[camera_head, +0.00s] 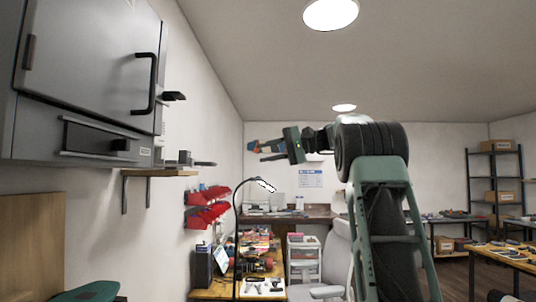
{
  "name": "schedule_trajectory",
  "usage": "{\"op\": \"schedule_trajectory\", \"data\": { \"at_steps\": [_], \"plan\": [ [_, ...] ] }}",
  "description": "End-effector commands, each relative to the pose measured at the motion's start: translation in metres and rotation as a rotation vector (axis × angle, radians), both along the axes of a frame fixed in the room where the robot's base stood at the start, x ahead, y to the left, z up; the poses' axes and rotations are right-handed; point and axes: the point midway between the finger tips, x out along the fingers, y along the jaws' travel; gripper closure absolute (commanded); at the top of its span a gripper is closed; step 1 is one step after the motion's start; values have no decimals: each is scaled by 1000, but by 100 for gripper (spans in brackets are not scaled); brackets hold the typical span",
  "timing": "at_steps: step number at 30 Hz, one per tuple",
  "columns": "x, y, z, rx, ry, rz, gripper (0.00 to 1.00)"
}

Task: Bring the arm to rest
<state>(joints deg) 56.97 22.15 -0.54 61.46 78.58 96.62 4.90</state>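My arm rises at the right of the middle in the head view, with its green link and dark ribbed joint in front of the room. The wrist reaches left from that joint, high in the air. The gripper is small in the picture, so fine detail is hard to tell.
A grey cabinet (85,60) with a black handle and a small wall shelf (160,173) stand close at left. Red bins (207,208) hang beyond. A lamp (238,235) rises over a cluttered workbench (212,292). A white chair (336,258) and drawer unit (303,262) stand near.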

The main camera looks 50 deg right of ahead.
Motion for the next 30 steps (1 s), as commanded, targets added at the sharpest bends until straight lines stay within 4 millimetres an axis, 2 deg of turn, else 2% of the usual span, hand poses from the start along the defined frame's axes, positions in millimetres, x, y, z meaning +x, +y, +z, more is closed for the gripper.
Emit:
{"op": "schedule_trajectory", "data": {
  "at_steps": [15, 17, 20, 23, 27, 29, 30],
  "plan": [
    [0, 0, 0, 1, 1, 0, 72],
    [4, 6, -3, 2, 8, 7, 72],
    [22, 32, -19, 2, 51, 36, 72],
    [47, 80, -47, -12, 128, 87, 72],
    [70, 166, -100, -75, 256, 182, 72],
    [73, 204, -123, -115, 306, 227, 72],
    [72, 229, -138, -147, 337, 260, 72]
  ]
}}
